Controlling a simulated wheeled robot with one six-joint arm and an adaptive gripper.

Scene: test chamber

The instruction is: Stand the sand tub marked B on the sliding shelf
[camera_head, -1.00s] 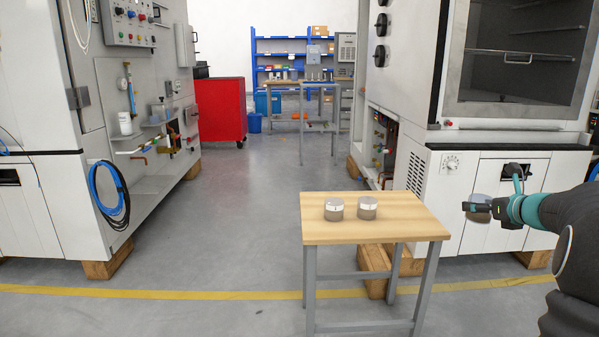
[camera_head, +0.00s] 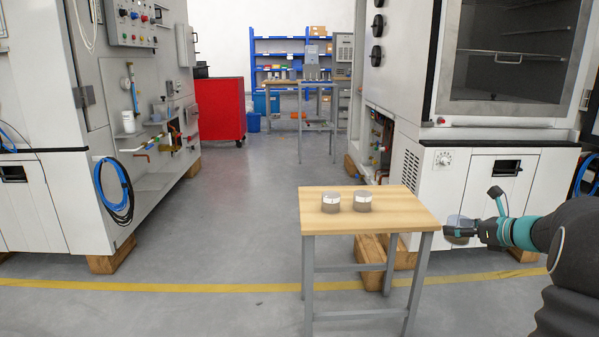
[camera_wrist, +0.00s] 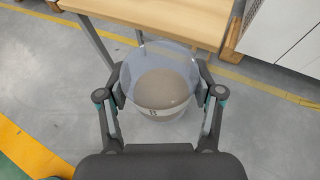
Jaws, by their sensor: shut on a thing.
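My gripper (camera_wrist: 160,92) is shut on a clear tub (camera_wrist: 158,78) holding grey-brown sand. The tub's pale band carries a small dark mark that may be a B; I cannot read it surely. In the head view my gripper (camera_head: 458,231) holds the tub just right of the small wooden table, over the floor. Two similar tubs, a left one (camera_head: 331,204) and a right one (camera_head: 362,203), stand on that table; their marks are too small to read. A thin shelf with a handle (camera_head: 507,57) shows inside the right-hand chamber, probably the sliding shelf.
The wooden table (camera_head: 400,215) has bare room at its right and front. The white chamber (camera_head: 480,160) stands behind my arm. A left-hand cabinet (camera_head: 60,200), a red cabinet (camera_head: 219,110) and blue shelving (camera_head: 290,48) stand farther off. The middle aisle is clear.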

